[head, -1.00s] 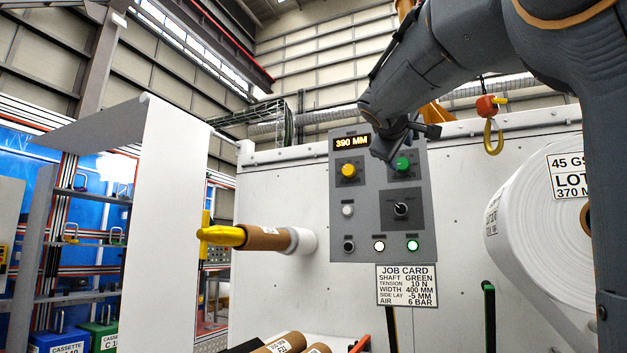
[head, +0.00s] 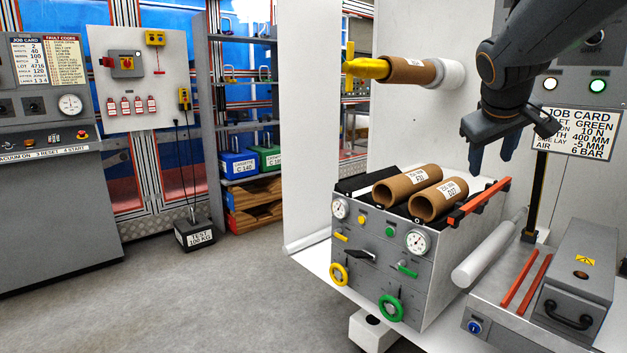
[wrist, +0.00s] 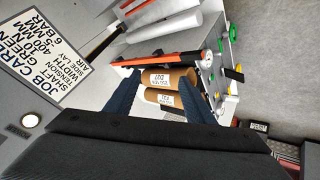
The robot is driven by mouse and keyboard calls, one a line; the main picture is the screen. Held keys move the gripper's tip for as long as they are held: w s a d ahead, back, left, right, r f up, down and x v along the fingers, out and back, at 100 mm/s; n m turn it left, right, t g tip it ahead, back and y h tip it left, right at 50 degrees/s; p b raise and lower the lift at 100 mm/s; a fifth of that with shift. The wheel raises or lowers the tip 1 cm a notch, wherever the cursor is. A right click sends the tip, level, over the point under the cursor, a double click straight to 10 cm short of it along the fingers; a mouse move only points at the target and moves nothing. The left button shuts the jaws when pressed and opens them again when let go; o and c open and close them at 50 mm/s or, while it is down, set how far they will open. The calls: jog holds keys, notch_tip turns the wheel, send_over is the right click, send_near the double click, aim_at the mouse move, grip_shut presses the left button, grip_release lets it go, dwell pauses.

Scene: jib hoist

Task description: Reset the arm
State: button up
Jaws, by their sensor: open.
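My gripper (head: 492,158) hangs at the upper right of the head view, in front of the white machine wall, with its fingers pointing down. Its two dark blue fingers are apart and nothing is between them. In the wrist view my gripper (wrist: 155,95) also shows open, with two cardboard cores (wrist: 180,78) beyond the fingertips. Those cores (head: 407,184) lie side by side on top of the grey gauge unit, below and left of my gripper. My arm comes in from the upper right and covers part of the control panel.
A job card (head: 577,130) is on the wall right of my gripper. A yellow-tipped shaft with a brown core (head: 410,70) sticks out at left. A red-orange bar (head: 479,202) lies below the gripper. A grey box with a handle (head: 580,285) stands lower right. Grey floor (head: 200,290) is open at left.

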jog(key=s+a+f+m+g+y+p, duration=0.1)
jog(key=s+a+f+g+y+p, duration=0.1)
jog(key=s+a+f, duration=0.7)
jog(key=s+a+f+g+y+p, duration=0.2)
jog(key=s+a+f+g, duration=0.3)
jog(key=s+a+f, duration=0.4)
jog(key=s+f, duration=0.6)
jog(key=f, duration=0.1)
jog(key=shift+s+m+y, duration=0.25)
jog(key=shift+m+y, duration=0.05)
jog(key=shift+m, duration=0.1)
